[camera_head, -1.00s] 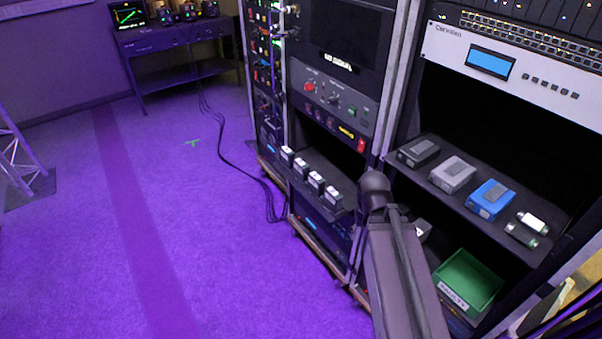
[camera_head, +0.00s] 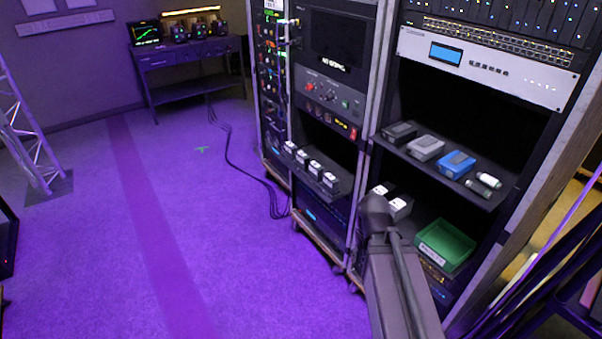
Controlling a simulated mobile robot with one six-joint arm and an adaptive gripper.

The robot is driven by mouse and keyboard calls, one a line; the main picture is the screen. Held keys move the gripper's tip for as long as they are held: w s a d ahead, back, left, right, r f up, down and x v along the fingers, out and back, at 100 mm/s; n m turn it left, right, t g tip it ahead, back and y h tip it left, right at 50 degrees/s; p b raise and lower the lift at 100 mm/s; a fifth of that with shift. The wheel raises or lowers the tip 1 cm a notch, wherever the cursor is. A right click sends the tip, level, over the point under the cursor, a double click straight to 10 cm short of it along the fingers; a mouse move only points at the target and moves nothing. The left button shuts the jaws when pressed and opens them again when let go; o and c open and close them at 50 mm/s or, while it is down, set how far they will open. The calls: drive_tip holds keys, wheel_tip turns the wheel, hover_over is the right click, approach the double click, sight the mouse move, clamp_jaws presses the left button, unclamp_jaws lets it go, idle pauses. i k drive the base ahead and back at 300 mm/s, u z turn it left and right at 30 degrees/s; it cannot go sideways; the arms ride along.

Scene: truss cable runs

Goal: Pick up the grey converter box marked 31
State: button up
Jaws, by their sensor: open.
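A grey converter box (camera_head: 426,148) sits on the upper shelf (camera_head: 418,163) of the right rack, between a black box (camera_head: 400,132) and a blue box (camera_head: 456,164). No number can be read on it at this size. My gripper is not in view. Only a link of my arm shows at the bottom, in front of the rack and below the shelf, and nothing of it touches the grey box.
Two small cylindrical pieces (camera_head: 483,183) lie right of the blue box. Below are a green bin (camera_head: 445,246) and white-topped boxes (camera_head: 400,207), partly hidden by my arm. Several small white-topped boxes (camera_head: 315,168) line the left rack's shelf. Purple floor (camera_head: 240,260) is open at left.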

sight(302, 159)
drive_tip(key=k, duration=0.55)
drive_tip(key=u, duration=0.55)
drive_tip(key=i, duration=2.1)
drive_tip(key=z, duration=0.6)
